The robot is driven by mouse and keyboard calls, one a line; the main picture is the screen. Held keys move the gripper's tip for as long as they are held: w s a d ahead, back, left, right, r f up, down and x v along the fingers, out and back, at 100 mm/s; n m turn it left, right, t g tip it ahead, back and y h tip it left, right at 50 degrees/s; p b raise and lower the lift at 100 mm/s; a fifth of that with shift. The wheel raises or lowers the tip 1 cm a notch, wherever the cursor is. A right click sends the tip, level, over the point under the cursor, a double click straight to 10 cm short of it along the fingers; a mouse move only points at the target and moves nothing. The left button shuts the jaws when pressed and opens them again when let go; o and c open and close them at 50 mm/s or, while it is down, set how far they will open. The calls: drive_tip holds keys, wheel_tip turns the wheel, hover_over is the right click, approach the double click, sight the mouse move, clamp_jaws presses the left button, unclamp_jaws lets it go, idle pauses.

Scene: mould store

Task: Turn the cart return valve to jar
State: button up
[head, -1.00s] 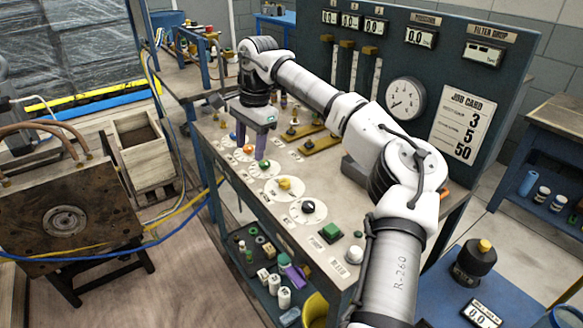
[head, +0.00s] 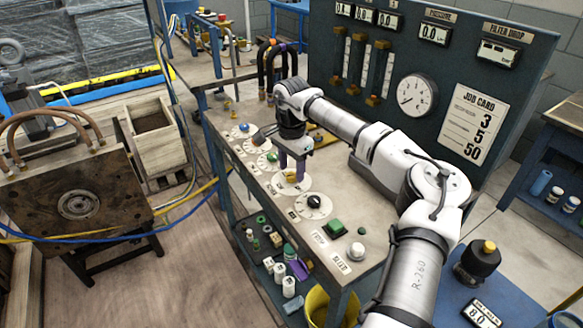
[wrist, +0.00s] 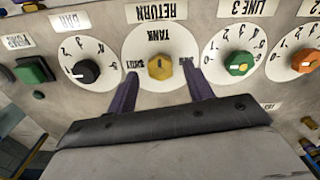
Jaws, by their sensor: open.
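The return valve is a yellow knob (wrist: 160,67) on a round white dial (wrist: 135,42) marked RETURN and TANK, with a small label on each side, too small to read surely. A dark mark shows on the knob, on the side towards TANK. My gripper (wrist: 162,76) is open, one purple finger on each side of the knob's near edge. I cannot tell whether they touch it. In the head view my gripper (head: 293,168) hangs fingers-down at the yellow knob (head: 290,177), which is partly hidden.
A black knob (wrist: 86,71) and a green knob (wrist: 239,63) flank the valve on their own dials. An orange knob (wrist: 306,60) lies further right. A green button (head: 334,227) sits nearer the bench front. The gauge panel (head: 440,70) stands behind the bench.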

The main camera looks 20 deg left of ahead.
drive_tip(key=shift+f, duration=0.75)
drive_tip(key=c, duration=1)
drive_tip(key=shift+o, duration=0.2)
